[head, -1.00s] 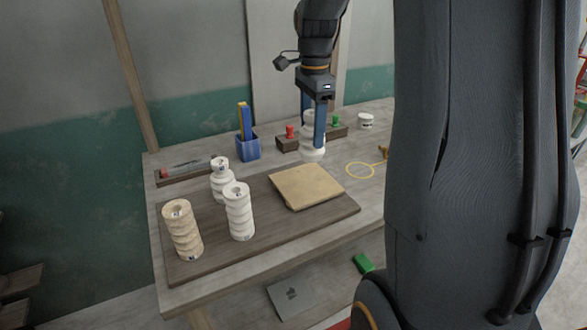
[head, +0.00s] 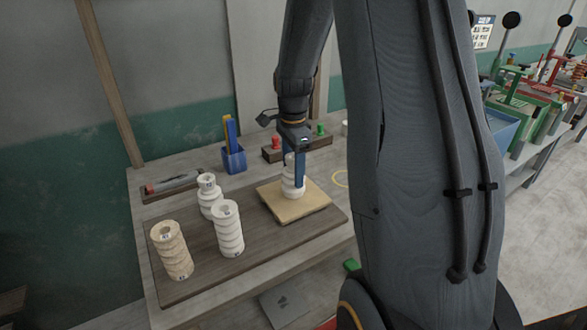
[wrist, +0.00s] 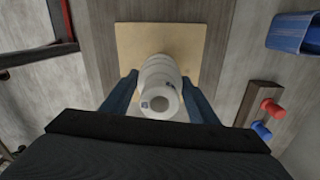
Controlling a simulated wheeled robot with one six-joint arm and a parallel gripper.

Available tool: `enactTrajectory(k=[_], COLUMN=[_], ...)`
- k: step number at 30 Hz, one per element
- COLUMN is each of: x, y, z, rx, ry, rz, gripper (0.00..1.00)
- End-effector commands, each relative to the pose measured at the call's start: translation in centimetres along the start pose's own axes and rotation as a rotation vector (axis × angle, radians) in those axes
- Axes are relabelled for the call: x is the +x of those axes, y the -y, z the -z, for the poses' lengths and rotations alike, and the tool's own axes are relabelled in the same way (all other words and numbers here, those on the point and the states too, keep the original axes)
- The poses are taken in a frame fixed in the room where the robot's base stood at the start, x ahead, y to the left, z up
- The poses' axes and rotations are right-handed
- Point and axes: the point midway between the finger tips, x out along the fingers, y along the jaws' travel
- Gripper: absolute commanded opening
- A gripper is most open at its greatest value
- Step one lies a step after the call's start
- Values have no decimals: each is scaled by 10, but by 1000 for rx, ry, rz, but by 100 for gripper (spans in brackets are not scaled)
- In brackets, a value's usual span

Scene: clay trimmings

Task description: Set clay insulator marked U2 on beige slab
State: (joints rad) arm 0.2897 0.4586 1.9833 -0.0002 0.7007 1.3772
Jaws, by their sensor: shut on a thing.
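My gripper (head: 296,165) is shut on a white ribbed clay insulator (head: 290,189), with a blue finger on each side of it. The insulator is upright over the beige slab (head: 316,196); I cannot tell whether its base touches the slab. In the wrist view the insulator (wrist: 159,101) sits between the fingers, in front of the slab (wrist: 190,42). A small mark shows on its top but is too small to read. My gripper hides part of it in the head view.
A cream insulator (head: 172,250) and two white insulators (head: 228,229) (head: 209,196) stand on the dark board (head: 200,283) to the left.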

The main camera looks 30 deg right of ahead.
Motion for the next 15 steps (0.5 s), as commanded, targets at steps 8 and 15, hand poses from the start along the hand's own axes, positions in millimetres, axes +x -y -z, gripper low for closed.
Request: enactTrajectory(k=[8, 15], x=[2, 5], y=[1, 0], z=[0, 0], rx=[0, 0], ry=[0, 0], rz=[2, 1], gripper=[7, 69])
